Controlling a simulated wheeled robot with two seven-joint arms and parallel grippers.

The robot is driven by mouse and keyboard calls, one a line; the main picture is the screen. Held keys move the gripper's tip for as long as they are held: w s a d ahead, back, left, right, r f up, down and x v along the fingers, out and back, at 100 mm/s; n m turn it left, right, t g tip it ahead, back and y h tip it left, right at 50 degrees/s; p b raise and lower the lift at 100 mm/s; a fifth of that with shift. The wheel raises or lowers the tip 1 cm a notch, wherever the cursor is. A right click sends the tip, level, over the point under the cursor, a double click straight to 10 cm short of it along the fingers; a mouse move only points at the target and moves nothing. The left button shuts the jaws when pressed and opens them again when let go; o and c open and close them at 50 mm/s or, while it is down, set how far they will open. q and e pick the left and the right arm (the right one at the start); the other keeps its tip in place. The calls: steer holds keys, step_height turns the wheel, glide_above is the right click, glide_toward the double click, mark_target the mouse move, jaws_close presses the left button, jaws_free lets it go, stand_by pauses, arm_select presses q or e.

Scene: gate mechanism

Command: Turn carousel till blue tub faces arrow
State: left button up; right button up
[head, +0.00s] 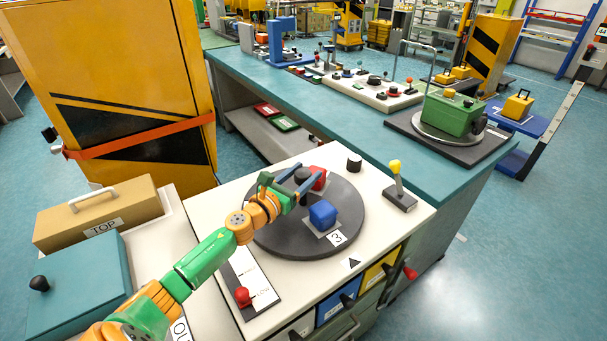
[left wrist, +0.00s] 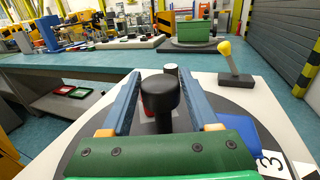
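The dark round carousel (head: 276,239) lies on the cream cabinet top. The blue tub (head: 322,214) sits on its right front part, beside a label with the number 3 (head: 337,238). A red tub (head: 318,177) sits at the back, partly hidden by my gripper. The black arrow (head: 354,262) is on the cabinet top in front of the carousel, a little right of the blue tub. My left gripper (head: 297,187) is open over the carousel. In the left wrist view its blue fingers stand on either side of a black knob (left wrist: 160,95), with gaps visible. My right gripper is not in view.
A yellow-knobbed lever (head: 398,180) and a black knob (head: 354,162) stand behind and right of the carousel. A red-knobbed slider (head: 242,296) is at front left. A tan case (head: 97,213) and a teal box (head: 75,280) stand at left.

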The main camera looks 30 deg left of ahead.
arm_select(q)
steer(key=shift+o, duration=1)
steer(key=s, duration=0.4)
steer(key=s+b, duration=0.1)
steer(key=s, duration=0.1)
steer(key=shift+s+a+f, duration=0.15)
steer(key=shift+s+a, duration=0.05)
steer(key=shift+a, duration=0.05)
steer(key=shift+s, duration=0.35)
